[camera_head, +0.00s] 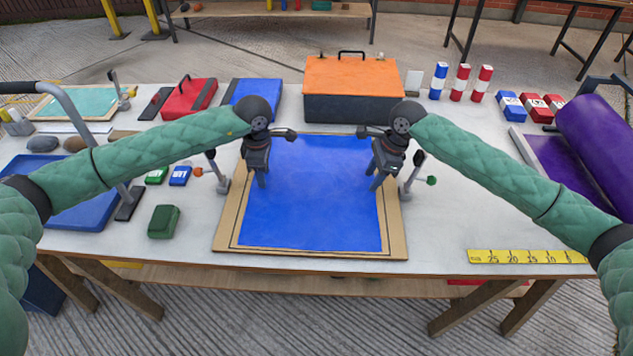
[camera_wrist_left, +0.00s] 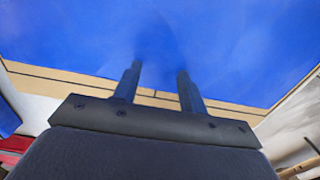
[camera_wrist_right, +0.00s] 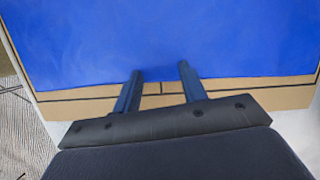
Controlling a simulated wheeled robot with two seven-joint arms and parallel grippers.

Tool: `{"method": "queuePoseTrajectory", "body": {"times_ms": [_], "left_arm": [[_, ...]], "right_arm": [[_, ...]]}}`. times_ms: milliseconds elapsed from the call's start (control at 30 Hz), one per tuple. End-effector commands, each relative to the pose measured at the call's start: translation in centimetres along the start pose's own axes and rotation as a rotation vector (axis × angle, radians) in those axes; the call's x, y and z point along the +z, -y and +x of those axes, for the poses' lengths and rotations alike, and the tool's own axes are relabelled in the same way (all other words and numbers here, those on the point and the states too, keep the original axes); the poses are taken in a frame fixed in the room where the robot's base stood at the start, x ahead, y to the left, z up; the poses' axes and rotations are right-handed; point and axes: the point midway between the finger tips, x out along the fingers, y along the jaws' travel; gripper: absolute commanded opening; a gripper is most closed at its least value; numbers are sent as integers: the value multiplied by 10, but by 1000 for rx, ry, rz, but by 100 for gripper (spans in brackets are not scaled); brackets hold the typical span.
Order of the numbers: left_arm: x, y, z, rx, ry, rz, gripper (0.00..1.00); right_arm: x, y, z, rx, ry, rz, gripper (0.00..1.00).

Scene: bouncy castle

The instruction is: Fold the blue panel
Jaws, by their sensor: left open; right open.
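The blue panel (camera_head: 312,205) lies flat and spread out on a tan board (camera_head: 229,228) with a dark outline, in the middle of the table. My left gripper (camera_head: 261,182) is open and empty over the panel's left edge. In the left wrist view its fingers (camera_wrist_left: 157,75) point onto the blue panel (camera_wrist_left: 230,45). My right gripper (camera_head: 376,184) is open and empty at the panel's right edge. In the right wrist view its fingertips (camera_wrist_right: 160,70) overlap the edge of the blue panel (camera_wrist_right: 100,40). I cannot tell whether either gripper touches the cloth.
Clamps with an orange knob (camera_head: 198,172) and a green knob (camera_head: 431,180) stand beside the board. An orange-topped box (camera_head: 352,108) stands behind it. A green block (camera_head: 164,221) lies left, a yellow ruler (camera_head: 527,256) front right, a purple roll (camera_head: 600,150) far right.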

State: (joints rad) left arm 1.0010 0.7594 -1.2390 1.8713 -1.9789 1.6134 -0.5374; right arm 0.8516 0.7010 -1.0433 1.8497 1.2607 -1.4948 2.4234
Motion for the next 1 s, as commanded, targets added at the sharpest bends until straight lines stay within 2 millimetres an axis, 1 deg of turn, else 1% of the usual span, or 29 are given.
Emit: {"method": "queuePoseTrajectory", "body": {"times_ms": [133,500,567,1000], "left_arm": [[0,0,3,0,0,0,41],[0,0,3,-1,0,0,4],[0,0,3,-1,0,0,0],[0,0,3,-1,-1,-1,0]], "right_arm": [[-1,0,3,0,0,0,41],[-1,0,3,1,-1,0,4],[-1,0,3,1,-1,0,0],[-1,0,3,1,-1,1,0]]}}
